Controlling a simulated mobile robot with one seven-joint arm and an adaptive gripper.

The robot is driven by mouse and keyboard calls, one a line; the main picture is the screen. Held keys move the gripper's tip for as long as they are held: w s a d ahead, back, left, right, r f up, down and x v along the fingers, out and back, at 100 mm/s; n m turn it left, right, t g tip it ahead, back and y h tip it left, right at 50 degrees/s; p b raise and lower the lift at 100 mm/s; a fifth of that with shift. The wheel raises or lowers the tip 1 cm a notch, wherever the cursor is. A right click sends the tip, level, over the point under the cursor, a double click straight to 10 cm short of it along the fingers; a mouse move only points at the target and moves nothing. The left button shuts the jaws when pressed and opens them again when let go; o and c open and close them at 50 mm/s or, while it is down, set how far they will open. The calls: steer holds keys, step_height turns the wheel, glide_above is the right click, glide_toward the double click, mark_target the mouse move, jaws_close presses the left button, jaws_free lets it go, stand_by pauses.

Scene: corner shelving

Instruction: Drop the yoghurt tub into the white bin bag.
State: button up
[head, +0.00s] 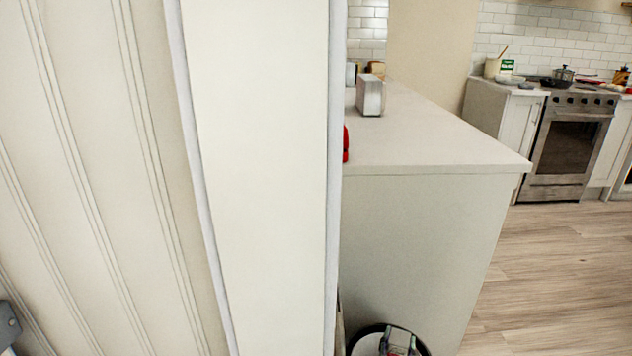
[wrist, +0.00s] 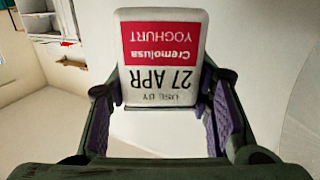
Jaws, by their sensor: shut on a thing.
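The yoghurt tub (wrist: 163,55) is white with a red label panel reading "Cremolusa YOGHURT" and a "27 APR" date, upside down in the wrist view. My gripper (wrist: 160,88) is shut on it, with the purple finger pads on either side. In the head view, a round black rim with white inside (head: 366,346) shows at the bottom edge, partly cut off. It may be the bin with the white bag. A small dark and red item shows over it, too small to identify. My gripper is not clearly seen in the head view.
A tall pale panel (head: 260,170) blocks much of the head view. Right of it stands a counter (head: 440,140) with a metal box (head: 370,95) and a partly hidden red item (head: 346,144). An oven (head: 570,150) stands farther back. Wooden floor (head: 560,270) is clear at right.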

steer(key=shift+f, duration=0.25)
steer(key=o, duration=1.3)
step_height(320, 180, up, 10)
